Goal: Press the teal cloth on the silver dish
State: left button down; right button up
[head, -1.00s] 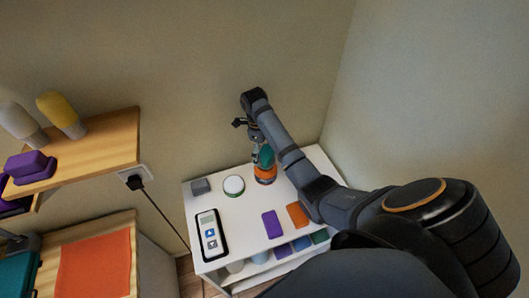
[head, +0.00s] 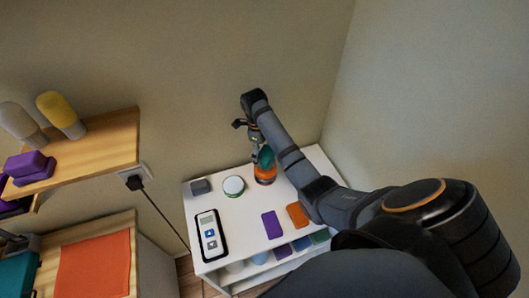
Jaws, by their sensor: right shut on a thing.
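My right gripper (head: 257,146) points down over the back of the white shelf unit and is shut on the teal cloth (head: 266,157). The cloth is small and partly hidden by the gripper and my arm. It hangs just over or against a round orange thing (head: 265,175) on the top; I cannot tell if they touch. A round, pale dish-like thing with a green rim (head: 233,186) lies just left of it. I cannot clearly make out a silver dish; it may be this one. My left gripper is not in view.
On the white top (head: 243,218) are a grey block (head: 200,187), a handheld device (head: 211,236), a purple block (head: 272,225) and an orange block (head: 298,215). A wooden shelf (head: 105,150) juts from the wall at left. My right arm covers the top's right side.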

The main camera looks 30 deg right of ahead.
aim_at(266, 154)
jog(key=shift+f, duration=0.85)
dwell(0.9)
jog(key=shift+r, duration=0.1)
notch_tip(266, 154, up, 5)
jog(key=p, duration=0.6)
jog(key=shift+r, duration=0.95)
jog(key=shift+f, duration=0.1)
